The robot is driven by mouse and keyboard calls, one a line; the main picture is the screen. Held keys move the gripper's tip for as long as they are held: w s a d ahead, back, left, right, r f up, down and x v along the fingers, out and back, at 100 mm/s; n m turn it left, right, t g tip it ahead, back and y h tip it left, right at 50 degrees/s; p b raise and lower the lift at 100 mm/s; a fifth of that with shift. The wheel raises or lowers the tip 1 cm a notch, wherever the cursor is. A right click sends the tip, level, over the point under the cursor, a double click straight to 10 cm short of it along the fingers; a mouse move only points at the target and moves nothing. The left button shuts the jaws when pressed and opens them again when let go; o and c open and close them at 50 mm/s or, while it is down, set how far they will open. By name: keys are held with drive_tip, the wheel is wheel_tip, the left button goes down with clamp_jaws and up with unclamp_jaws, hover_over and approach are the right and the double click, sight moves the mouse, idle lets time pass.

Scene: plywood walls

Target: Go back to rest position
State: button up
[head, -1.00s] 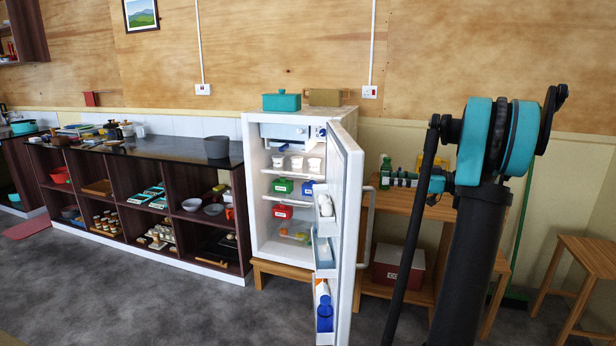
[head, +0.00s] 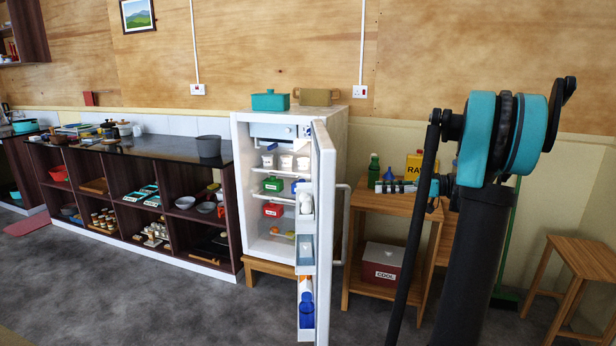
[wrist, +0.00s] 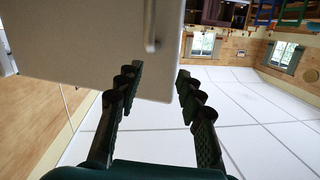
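My gripper (wrist: 158,85) shows in the wrist view with its two dark fingers spread apart and nothing between them. A white panel with a handle (wrist: 151,25), which looks like the fridge door, fills the upper left of that view beyond the fingers.
A wooden side table (head: 385,202) with bottles and a red box (head: 383,267) stands right of the fridge, close to my arm. A wooden stool (head: 585,258) is at the far right. A dark shelf counter (head: 170,150) runs left.

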drive_tip(key=s+a+f+m+g+h, duration=0.1)
drive_tip(key=s+a+f+m+h, duration=0.6)
drive_tip(key=s+a+f, duration=0.55)
drive_tip(key=s+d+f+m+h, duration=0.3)
drive_tip(key=s+d+f+h, duration=0.1)
drive_tip(key=s+f, duration=0.3)
drive_tip(key=s+d+f+m+t+h, duration=0.1)
drive_tip(key=s+d+f+m+h, duration=0.2)
drive_tip(key=s+f, duration=0.4)
drive_tip(key=shift+s+d+f+m+h, duration=0.25)
drive_tip(key=shift+s+d+h, duration=0.2)
drive_tip(key=shift+h, duration=0.65)
